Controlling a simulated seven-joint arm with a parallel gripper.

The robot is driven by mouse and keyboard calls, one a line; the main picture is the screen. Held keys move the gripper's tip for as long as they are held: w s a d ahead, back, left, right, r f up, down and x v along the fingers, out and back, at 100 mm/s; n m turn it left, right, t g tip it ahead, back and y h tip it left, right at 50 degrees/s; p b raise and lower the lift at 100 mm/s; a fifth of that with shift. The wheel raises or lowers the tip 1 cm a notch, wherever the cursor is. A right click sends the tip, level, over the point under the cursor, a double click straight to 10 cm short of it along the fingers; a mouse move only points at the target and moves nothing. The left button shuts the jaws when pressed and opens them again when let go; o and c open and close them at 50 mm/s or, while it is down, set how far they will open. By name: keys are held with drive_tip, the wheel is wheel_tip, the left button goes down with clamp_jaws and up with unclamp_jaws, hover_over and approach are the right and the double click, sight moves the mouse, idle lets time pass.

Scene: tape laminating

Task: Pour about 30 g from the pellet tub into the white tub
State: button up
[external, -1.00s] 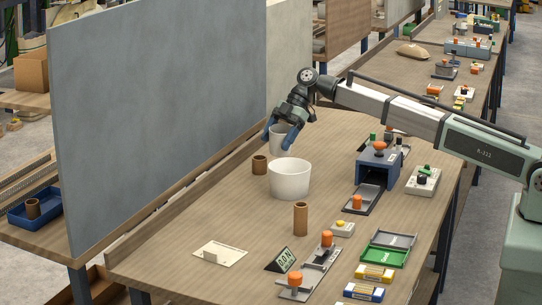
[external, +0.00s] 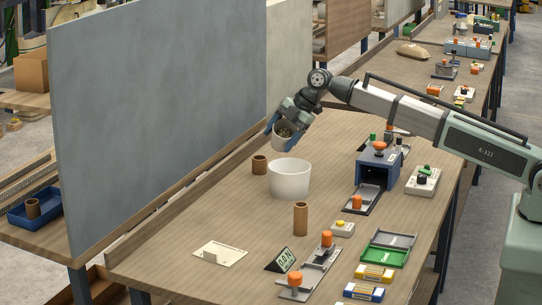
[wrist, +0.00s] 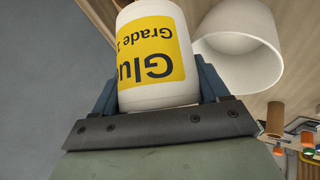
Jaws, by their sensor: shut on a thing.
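My gripper (external: 285,124) is shut on the pellet tub (external: 281,139), one blue finger on each side. The tub is raised behind the white tub and tilted, with its mouth facing the camera and brownish pellets inside. In the wrist view, the pellet tub (wrist: 150,88) has a yellow label reading "Glue Grade". The white tub (external: 289,182) stands upright on the bench, wider than the pellet tub. In the wrist view the white tub (wrist: 268,65) is to the right of the pellet tub, apart from it. I see no pellets falling; most of the white tub's inside is hidden.
A short brown tube (external: 259,165) stands left of the white tub, and a taller one (external: 301,218) in front. A blue box (external: 379,168) is to the right. A small display (external: 284,260) stands nearer the front. A grey panel (external: 160,120) runs along the left.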

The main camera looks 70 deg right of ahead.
sight(284, 140)
drive_tip(key=shift+s+a+r+n+t+h, duration=0.3)
drive_tip(key=shift+a+r+n+t+h, duration=0.1)
drive_tip(key=shift+t+h, duration=0.35)
drive_tip(key=shift+r+t+h, duration=0.15)
drive_tip(key=shift+t+h, duration=0.2)
drive_tip(key=shift+h, duration=0.2)
drive_tip(key=shift+s+f+n+t+h, duration=0.1)
drive_tip(key=shift+f+n+t+h, duration=0.3)
drive_tip(key=shift+f+n+h, duration=0.1)
drive_tip(key=shift+r, duration=0.15)
drive_tip(key=shift+a+r+n+t+h+p, duration=0.15)
drive_tip(key=shift+n+t+h+p, duration=0.15)
drive_tip(key=shift+t+h+p, duration=0.25)
drive_tip(key=shift+s+a+r+n+t+h+p, duration=0.2)
drive_tip(key=shift+s+a+n+t+h+p, duration=0.1)
drive_tip(key=shift+s+a+t+h+p, duration=0.35)
idle(2.1)
drive_tip(key=shift+a+f+n+t+h+p, duration=0.25)
drive_tip(key=shift+f+n+t+h+p, duration=0.15)
drive_tip(key=shift+f+h, duration=0.15)
idle(2.2)
